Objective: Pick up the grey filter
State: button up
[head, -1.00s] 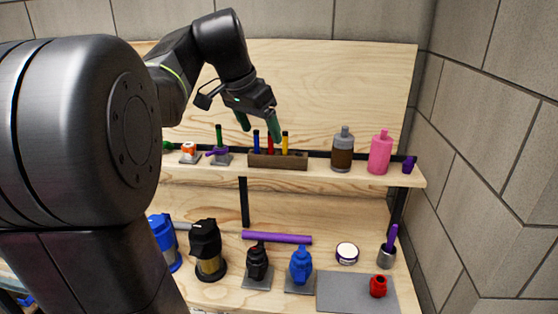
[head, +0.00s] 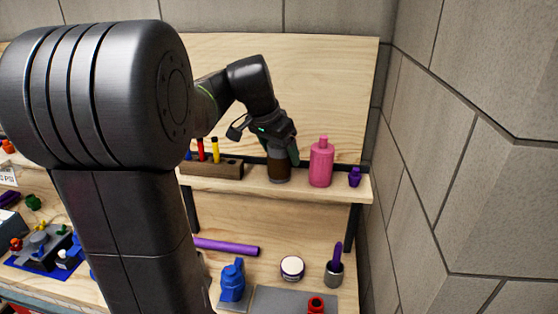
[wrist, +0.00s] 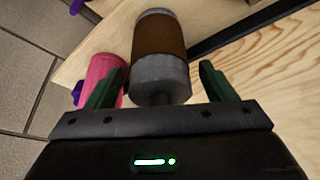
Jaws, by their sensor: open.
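The grey filter (head: 279,172), a grey bottle shape with a brown band, stands on the upper shelf. In the wrist view, the grey filter (wrist: 160,68) lies ahead between the green fingers. My gripper (head: 283,150) is at the filter's top in the head view and hides its upper part. In the wrist view, my gripper (wrist: 161,86) is open, with a finger on each side of the grey neck end and a visible gap to each.
A pink bottle (head: 321,163) stands close beside the filter; it also shows by a finger in the wrist view (wrist: 97,72). A small purple part (head: 354,177) is at the shelf's right end. A wooden block with pens (head: 228,171) is to the left.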

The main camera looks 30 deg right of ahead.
jog(key=c, duration=1.1)
jog(key=shift+r, duration=0.15)
